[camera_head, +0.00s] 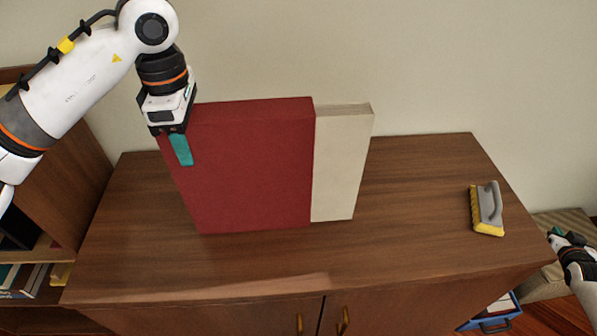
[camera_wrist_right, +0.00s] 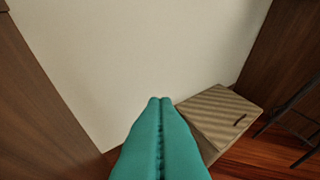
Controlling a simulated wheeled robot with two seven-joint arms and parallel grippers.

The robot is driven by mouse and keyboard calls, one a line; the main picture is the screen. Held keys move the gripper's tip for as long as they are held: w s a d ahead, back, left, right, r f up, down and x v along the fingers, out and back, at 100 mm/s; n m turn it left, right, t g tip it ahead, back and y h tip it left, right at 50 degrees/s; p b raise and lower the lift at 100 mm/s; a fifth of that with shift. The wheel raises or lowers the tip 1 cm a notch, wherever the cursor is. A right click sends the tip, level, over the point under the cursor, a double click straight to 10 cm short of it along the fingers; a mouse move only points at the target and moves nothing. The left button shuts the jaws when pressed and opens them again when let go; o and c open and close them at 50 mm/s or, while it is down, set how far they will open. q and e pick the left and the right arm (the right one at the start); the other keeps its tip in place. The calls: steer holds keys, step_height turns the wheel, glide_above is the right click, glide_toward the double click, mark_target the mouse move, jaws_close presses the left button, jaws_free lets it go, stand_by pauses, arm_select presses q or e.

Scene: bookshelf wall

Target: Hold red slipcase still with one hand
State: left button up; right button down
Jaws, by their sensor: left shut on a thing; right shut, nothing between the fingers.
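The red slipcase (camera_head: 255,165) stands upright on the wooden cabinet top. A cream book (camera_head: 341,165) sticks partly out of its right side. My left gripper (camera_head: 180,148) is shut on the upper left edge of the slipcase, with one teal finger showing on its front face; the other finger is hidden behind. My right gripper (camera_head: 556,235) is low at the far right, beyond the cabinet's right edge, away from the slipcase. In the right wrist view its teal fingers (camera_wrist_right: 160,140) are shut together with nothing between them.
A grey-handled brush with yellow bristles (camera_head: 487,209) lies at the right of the cabinet top (camera_head: 420,215). The top is clear between book and brush and in front of the slipcase. A striped box (camera_wrist_right: 222,115) stands on the floor. A blue crate (camera_head: 492,318) shows at bottom right.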

steer(key=w+r+t, duration=0.3)
steer(key=w+r, duration=0.4)
steer(key=r, duration=0.5)
steer(key=w+a+r+n+y, duration=0.1)
steer(key=a+r, duration=0.1)
steer(key=a, duration=0.2)
steer(key=w+a+r+n+t+y, duration=0.1)
steer(key=w+a+r+y, duration=0.1)
steer(key=a, duration=0.3)
steer(key=w+a+r+n+y, duration=0.1)
steer(key=w+a+r+n, duration=0.1)
steer(key=a, duration=0.2)
steer(key=shift+a+r+y, duration=0.1)
steer(key=shift+a+y, duration=0.2)
steer(key=shift+a, duration=0.1)
steer(key=s+a+r+n+g+y, duration=0.1)
steer(key=s+a+r+n+y, duration=0.2)
steer(key=a, duration=0.8)
steer(key=s+a+n+g+y, duration=0.1)
steer(key=s+a+n+y, duration=0.3)
steer(key=a, duration=0.7)
steer(key=s+a+r+n+g+y, duration=0.1)
steer(key=a+r+n+g+y, duration=0.3)
steer(key=a, duration=0.7)
steer(key=w+a+f+t, duration=0.2)
steer(key=a+f, duration=0.1)
steer(key=a, duration=0.4)
steer(key=shift+w+m+y, duration=0.25)
steer(key=shift+m+y, duration=0.05)
steer(key=shift+m, duration=0.1)
